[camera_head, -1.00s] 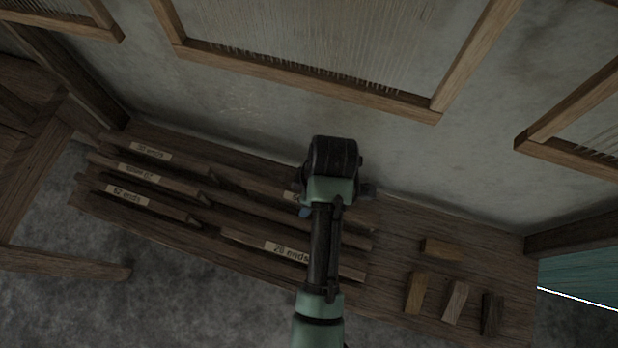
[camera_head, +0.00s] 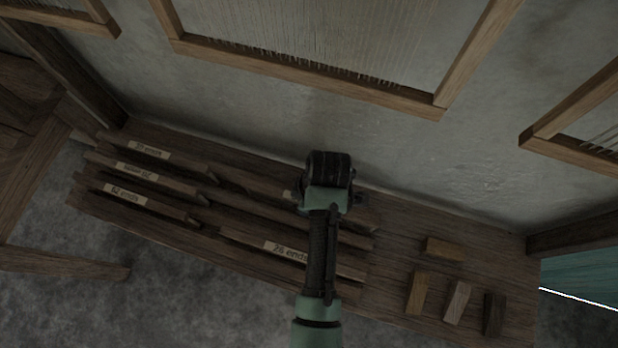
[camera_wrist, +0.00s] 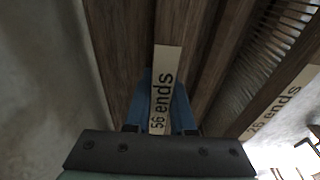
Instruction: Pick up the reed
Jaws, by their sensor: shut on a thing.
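In the head view my wrist (camera_head: 328,182) covers the fingers and most of that reed. I cannot tell whether the reed is clear of the shelf. Beside it lies a reed labelled "26 ends" (camera_head: 285,249), whose label also shows in the wrist view (camera_wrist: 285,103).
Several more labelled reeds, such as "62 ends" (camera_head: 125,195), lie on the left of the wooden shelf (camera_head: 390,215). Several small wooden blocks (camera_head: 443,249) lie on its right. A wall rises behind, with framed panels (camera_head: 300,70) hanging above.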

